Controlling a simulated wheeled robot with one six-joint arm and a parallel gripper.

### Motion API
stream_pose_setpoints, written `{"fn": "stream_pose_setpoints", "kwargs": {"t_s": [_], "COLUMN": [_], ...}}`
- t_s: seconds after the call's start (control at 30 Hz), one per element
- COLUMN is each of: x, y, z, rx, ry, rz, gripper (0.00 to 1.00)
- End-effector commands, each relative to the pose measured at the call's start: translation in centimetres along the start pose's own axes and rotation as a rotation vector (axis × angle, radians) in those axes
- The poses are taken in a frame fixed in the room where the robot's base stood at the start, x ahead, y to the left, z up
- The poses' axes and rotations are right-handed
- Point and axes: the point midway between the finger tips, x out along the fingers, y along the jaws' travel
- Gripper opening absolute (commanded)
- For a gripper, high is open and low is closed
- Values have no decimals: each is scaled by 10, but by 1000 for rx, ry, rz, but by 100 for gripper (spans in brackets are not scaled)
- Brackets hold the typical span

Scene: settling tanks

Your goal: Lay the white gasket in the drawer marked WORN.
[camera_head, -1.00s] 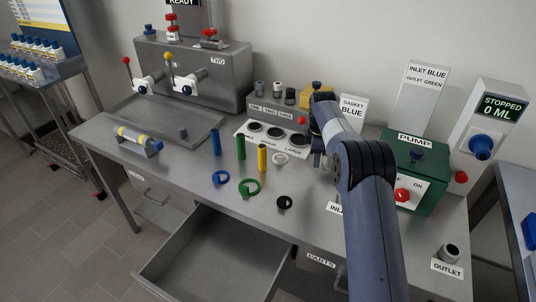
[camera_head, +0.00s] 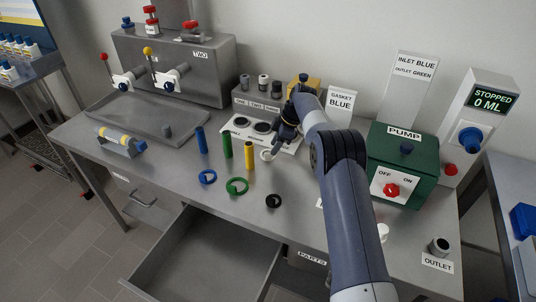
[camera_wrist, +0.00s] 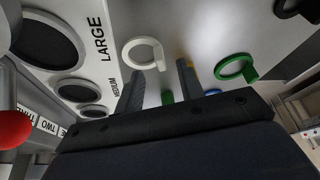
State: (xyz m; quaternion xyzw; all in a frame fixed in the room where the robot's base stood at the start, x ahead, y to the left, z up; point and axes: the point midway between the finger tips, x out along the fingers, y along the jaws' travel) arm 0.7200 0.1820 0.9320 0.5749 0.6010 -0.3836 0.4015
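The white gasket (camera_head: 267,155), a ring with a small tab, lies on the metal bench below my gripper (camera_head: 278,143). It also shows in the wrist view (camera_wrist: 143,54), just beyond the fingertips and apart from them. My gripper's two fingers (camera_wrist: 160,82) are spread with nothing between them. A drawer (camera_head: 210,262) stands pulled out under the bench front and looks empty; I see no label on it. A shut drawer with a handle (camera_head: 146,203) is to its left, its small label unreadable. A PARTS label (camera_head: 312,258) is to the right.
Blue (camera_head: 207,177), green (camera_head: 237,186) and black (camera_head: 273,201) gaskets lie nearby. Upright blue, green and yellow (camera_head: 249,155) cylinders stand close to the white gasket. A plate with round dark openings (camera_head: 240,130) is behind. The green pump (camera_head: 403,160) stands right of my arm.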

Motion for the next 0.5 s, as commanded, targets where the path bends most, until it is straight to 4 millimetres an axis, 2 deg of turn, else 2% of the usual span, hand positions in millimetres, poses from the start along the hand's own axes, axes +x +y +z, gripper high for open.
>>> {"fn": "stream_pose_setpoints", "kwargs": {"t_s": [0.2, 0.5], "x": [32, 40], "y": [0, 1], "z": [-1, 0], "rx": [0, 0], "ry": [-1, -1], "rz": [-3, 0], "gripper": [36, 36]}}
